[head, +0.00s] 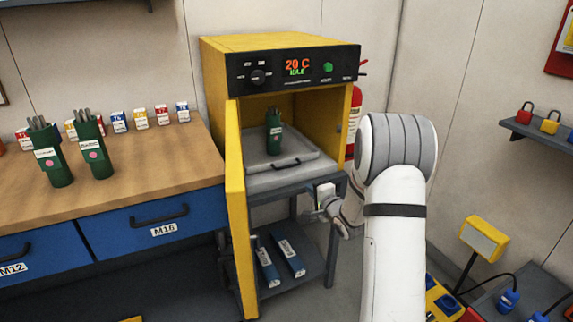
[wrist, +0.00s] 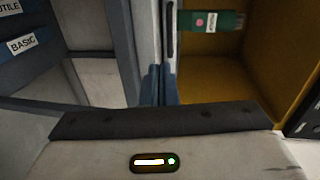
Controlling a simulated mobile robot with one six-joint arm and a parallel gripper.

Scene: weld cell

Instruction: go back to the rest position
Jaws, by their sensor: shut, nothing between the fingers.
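My arm reaches from the right of the head view toward the front of a yellow oven (head: 215,75). My gripper (head: 320,207) is small and partly hidden there, in front of the oven's stand and below its opening. In the wrist view my gripper's two blue fingers (wrist: 160,85) are closed together with nothing between them. The oven door (head: 238,200) stands open to the left of my gripper. A green canister (head: 274,135) stands on the tray (head: 300,160) inside the oven, apart from my gripper. The canister also shows in the wrist view (wrist: 212,20).
Two green canisters of rods (head: 93,150) stand on the wooden bench (head: 140,165) at left. Packets (head: 280,255) lie on the shelf under the oven. A red extinguisher (head: 353,120) is behind. A wall shelf with padlocks (head: 535,132) and a yellow box (head: 485,238) are at right.

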